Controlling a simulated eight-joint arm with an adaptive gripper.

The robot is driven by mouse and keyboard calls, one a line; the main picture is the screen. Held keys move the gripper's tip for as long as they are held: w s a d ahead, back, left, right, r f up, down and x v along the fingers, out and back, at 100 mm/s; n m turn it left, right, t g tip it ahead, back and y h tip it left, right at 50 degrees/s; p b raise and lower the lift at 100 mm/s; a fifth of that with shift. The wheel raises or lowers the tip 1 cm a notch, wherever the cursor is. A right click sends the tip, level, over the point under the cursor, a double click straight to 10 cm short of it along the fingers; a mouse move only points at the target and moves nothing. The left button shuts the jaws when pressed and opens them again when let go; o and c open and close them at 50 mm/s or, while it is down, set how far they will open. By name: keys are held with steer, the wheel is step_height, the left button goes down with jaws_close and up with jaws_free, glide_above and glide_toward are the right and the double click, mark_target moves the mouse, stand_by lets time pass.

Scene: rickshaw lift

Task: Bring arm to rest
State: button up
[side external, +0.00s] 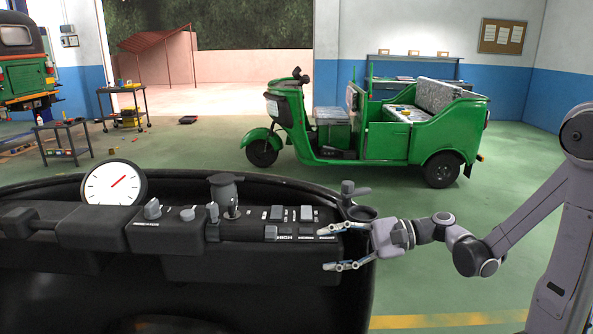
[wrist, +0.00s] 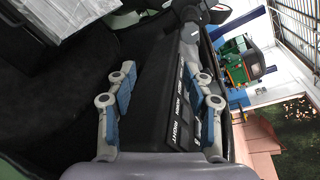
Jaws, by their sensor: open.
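In the side view the fingers point left, one near the front of the switch panel and one lower. In the wrist view the open fingers (wrist: 165,78) show over the console, whose labelled switch panel (wrist: 182,105) lies beside the right finger. My arm reaches in from the right. I cannot tell whether a finger touches the console.
A round dial (side external: 114,183), knobs, a dark lever (side external: 224,190) and switches (side external: 292,214) stand on the console. A small dark holder (side external: 358,210) is close above my gripper. A green rickshaw (side external: 400,125) stands behind. The floor between is clear.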

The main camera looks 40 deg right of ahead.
steer(key=s+f+n+g+h, duration=0.1)
steer(key=s+n+h, duration=0.2)
steer(key=n+h, duration=0.2)
steer(key=s+d+f+n+g+h, duration=0.1)
steer(key=s+n+h, duration=0.3)
steer(key=n, duration=0.7)
steer(key=shift+s+f+g+h, duration=0.25)
steer(key=shift+f+g+h, duration=0.5)
steer(key=shift+h, duration=0.35)
steer(key=shift+d, duration=0.1)
